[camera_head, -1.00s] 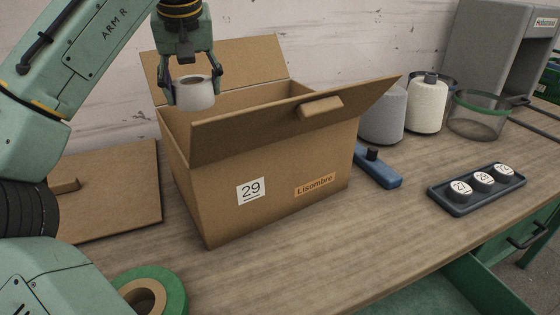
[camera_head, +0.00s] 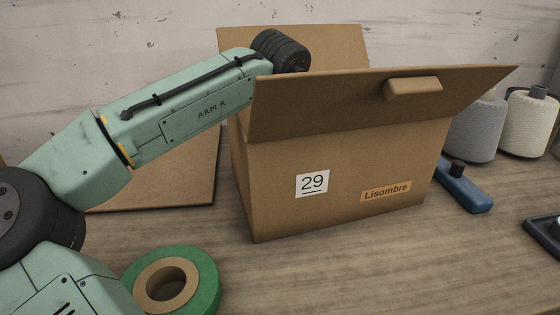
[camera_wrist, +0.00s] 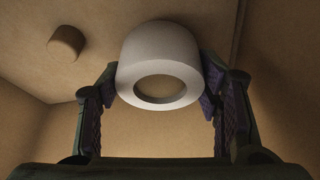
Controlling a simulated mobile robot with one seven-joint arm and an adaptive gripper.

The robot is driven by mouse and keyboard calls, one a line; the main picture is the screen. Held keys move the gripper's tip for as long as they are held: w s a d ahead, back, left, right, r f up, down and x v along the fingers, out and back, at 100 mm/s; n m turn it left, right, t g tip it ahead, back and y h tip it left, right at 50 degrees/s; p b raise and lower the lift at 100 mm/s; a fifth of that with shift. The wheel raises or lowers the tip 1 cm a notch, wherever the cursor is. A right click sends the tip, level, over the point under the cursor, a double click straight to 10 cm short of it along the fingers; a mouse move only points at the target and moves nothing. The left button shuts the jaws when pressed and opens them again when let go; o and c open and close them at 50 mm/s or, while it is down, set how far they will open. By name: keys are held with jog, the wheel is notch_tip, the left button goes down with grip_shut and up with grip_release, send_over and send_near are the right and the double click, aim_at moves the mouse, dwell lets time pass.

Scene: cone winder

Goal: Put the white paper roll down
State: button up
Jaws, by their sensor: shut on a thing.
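The white paper roll (camera_wrist: 160,55) shows in the wrist view as a short white cylinder with its hollow end facing the camera. My gripper (camera_wrist: 160,85) is shut on it, with one dark ribbed finger pad at each side. Tan cardboard walls surround the roll and gripper there. In the head view the cardboard box (camera_head: 340,150), labelled 29 and Lisombre, stands open on the table. My arm reaches over its left side, and its front hides my gripper and the roll. I cannot tell whether the roll touches the box floor.
A tan block (camera_wrist: 66,43) shows inside the box. The raised front flap (camera_head: 330,100) carries a grip block. A green tape roll (camera_head: 172,283) lies in front. A blue tool (camera_head: 466,190) and yarn cones (camera_head: 528,122) stand right. Bare table (camera_head: 370,260) lies before the box.

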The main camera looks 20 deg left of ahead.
jog(key=shift+f, duration=0.75)
jog(key=shift+f, duration=0.2)
jog(key=o, duration=1.3)
jog(key=shift+r, duration=0.15)
jog(key=b+v, duration=0.1)
jog(key=v, duration=1.1)
